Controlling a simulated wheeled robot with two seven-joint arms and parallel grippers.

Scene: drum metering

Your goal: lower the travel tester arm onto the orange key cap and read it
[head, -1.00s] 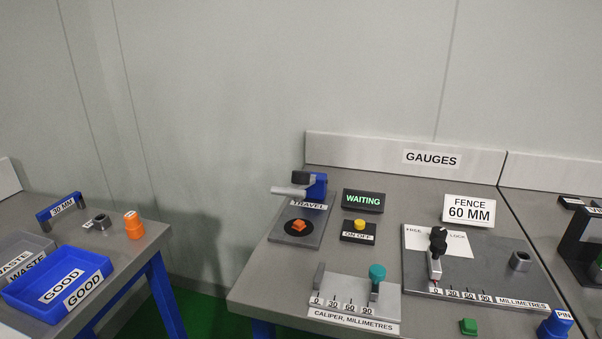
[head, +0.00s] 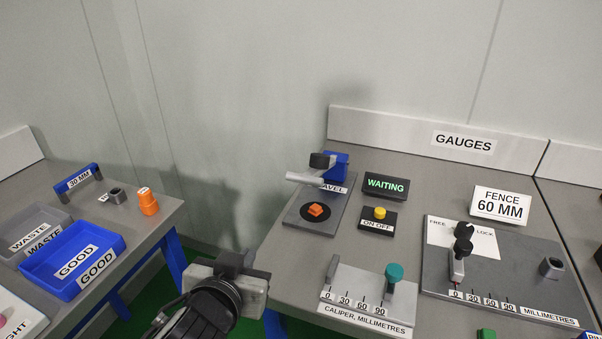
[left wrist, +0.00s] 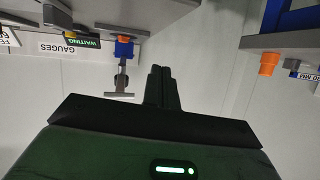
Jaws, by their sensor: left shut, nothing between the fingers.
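The travel tester (head: 335,166) is a blue block on a grey plate at the back left of the gauge table. Its light grey arm (head: 303,179) is raised, with a dark block on top. The orange key cap (head: 316,211) sits on a black disc below the arm, apart from it. The display (head: 386,186) reads WAITING. My left gripper (head: 238,262) is shut and empty, left of the table's edge and nearer than the tester. In the left wrist view its fingers (left wrist: 160,73) are together, and the tester (left wrist: 123,50) appears upside down beyond them. My right gripper is not in view.
A yellow ON/OFF button (head: 380,213) stands right of the tester. A caliper (head: 365,300) lies in front, and a fence gauge (head: 500,262) is to the right. A side table with a blue GOOD tray (head: 115,246) stands left, across a gap.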

